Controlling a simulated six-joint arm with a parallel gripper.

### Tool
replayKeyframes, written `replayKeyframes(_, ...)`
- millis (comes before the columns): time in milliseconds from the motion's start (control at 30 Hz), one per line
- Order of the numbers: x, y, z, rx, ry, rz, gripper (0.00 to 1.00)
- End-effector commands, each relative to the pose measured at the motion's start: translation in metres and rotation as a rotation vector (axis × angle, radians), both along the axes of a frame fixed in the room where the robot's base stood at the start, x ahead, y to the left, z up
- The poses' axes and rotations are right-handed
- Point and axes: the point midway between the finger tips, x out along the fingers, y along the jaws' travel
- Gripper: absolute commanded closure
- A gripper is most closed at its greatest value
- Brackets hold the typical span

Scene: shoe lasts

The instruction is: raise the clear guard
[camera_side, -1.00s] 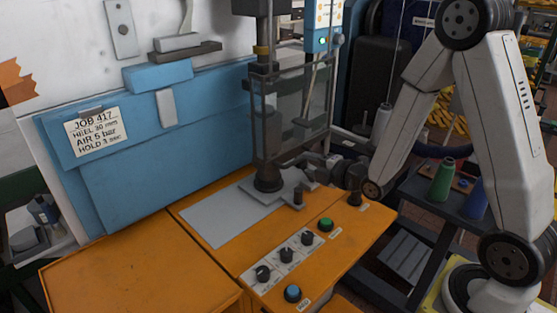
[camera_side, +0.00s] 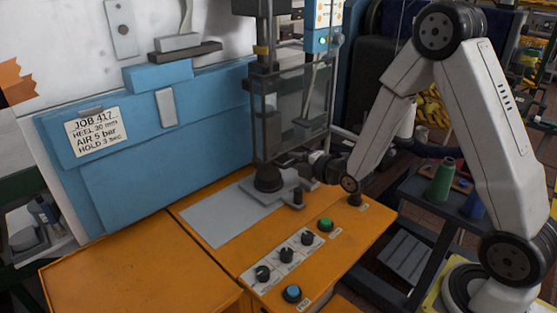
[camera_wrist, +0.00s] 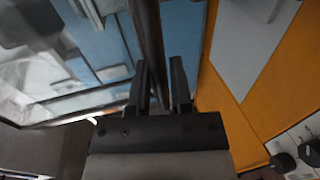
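The clear guard (camera_side: 290,105) is a see-through panel in a dark frame, standing upright in front of the machine's press column. Its lower edge hangs a little above the grey plate. In the side view my gripper (camera_side: 288,160) is low at the guard's lower edge, and its fingertips are too small to make out there. In the wrist view my gripper (camera_wrist: 161,80) has its two dark fingers apart, with a dark bar (camera_wrist: 151,35) running between or just beyond them. I cannot tell whether the fingers touch the bar. A pale, see-through framed panel fills the left of that view.
The orange bench (camera_side: 345,235) carries a grey plate (camera_side: 215,222), black knobs, a green button (camera_side: 326,224) and a blue button (camera_side: 292,293). A blue panel (camera_side: 150,150) with a job card stands behind. A side shelf with green and blue cones stands at right.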

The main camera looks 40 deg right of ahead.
Motion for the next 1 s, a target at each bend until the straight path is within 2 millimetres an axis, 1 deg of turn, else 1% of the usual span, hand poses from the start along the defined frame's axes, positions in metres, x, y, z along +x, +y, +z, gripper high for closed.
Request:
replayKeyframes(33,-0.0001,0.0,0.0001,0.0,0.0,0.0,0.93)
replayKeyframes(67,-0.0002,0.0,0.0001,0.0,0.0,0.0,1.0)
replayKeyframes(1000,-0.0005,0.0,-0.0001,0.0,0.0,0.0,1.0)
